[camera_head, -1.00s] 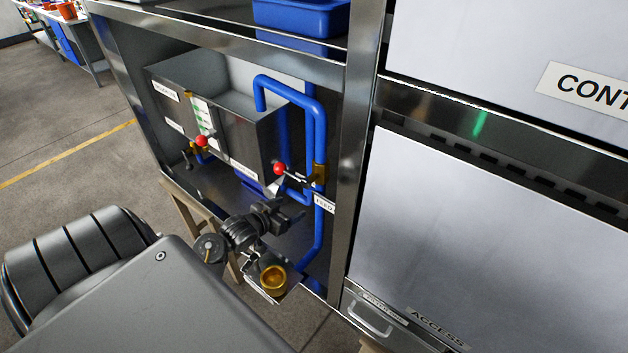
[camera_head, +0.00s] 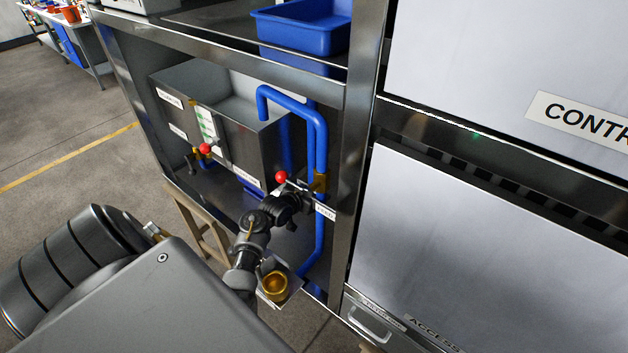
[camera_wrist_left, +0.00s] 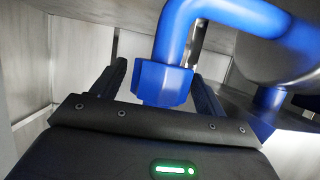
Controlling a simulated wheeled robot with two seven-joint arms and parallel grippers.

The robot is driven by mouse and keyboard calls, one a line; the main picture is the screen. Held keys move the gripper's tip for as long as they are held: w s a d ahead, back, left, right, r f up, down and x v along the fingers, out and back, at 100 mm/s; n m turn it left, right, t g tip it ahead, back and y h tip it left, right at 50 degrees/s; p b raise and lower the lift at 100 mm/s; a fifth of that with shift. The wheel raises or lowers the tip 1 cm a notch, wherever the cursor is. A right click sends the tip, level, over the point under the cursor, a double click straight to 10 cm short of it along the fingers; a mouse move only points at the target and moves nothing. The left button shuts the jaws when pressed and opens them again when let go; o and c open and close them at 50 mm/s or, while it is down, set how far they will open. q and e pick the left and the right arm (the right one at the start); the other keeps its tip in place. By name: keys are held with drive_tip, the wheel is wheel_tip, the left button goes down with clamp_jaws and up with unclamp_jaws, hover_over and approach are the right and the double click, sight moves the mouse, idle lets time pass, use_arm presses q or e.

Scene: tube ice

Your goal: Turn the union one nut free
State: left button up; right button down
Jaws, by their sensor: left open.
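A blue six-sided nut (camera_wrist_left: 162,84) sits at the lower end of a bent blue pipe (camera_wrist_left: 190,25) in the left wrist view. My left gripper (camera_wrist_left: 160,75) is open, with one dark finger on each side of the nut. I cannot tell whether either finger touches it. In the head view my left gripper (camera_head: 303,192) is at the blue feed pipe (camera_head: 318,245), just below a brass-coloured fitting (camera_head: 319,182), and hides part of the pipe. No label in view marks which nut is union one. My right gripper is not in view.
A red-knobbed valve (camera_head: 281,177) is close beside my left gripper. A steel tank (camera_head: 235,145) stands behind it. A steel cabinet post (camera_head: 355,160) rises to the right. A brass cup (camera_head: 275,283) rests on a small plate below. A blue bin (camera_head: 305,28) is on the shelf above.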

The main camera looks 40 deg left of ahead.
use_arm(q)
drive_tip(key=shift+c, duration=0.3)
drive_tip(key=c, duration=0.9)
drive_tip(key=shift+d+r+n+y, duration=0.1)
drive_tip(key=shift+n+y, duration=0.6)
drive_tip(key=shift+y, duration=0.2)
drive_tip(key=n+y, duration=0.2)
drive_tip(key=shift+g+y+p, duration=0.3)
drive_tip(key=shift+g+p, duration=0.1)
drive_tip(key=shift+n+y, duration=0.6)
drive_tip(key=shift+n, duration=0.1)
drive_tip(key=shift+a, duration=0.2)
drive_tip(key=o, duration=1)
drive_tip(key=shift+c, duration=0.2)
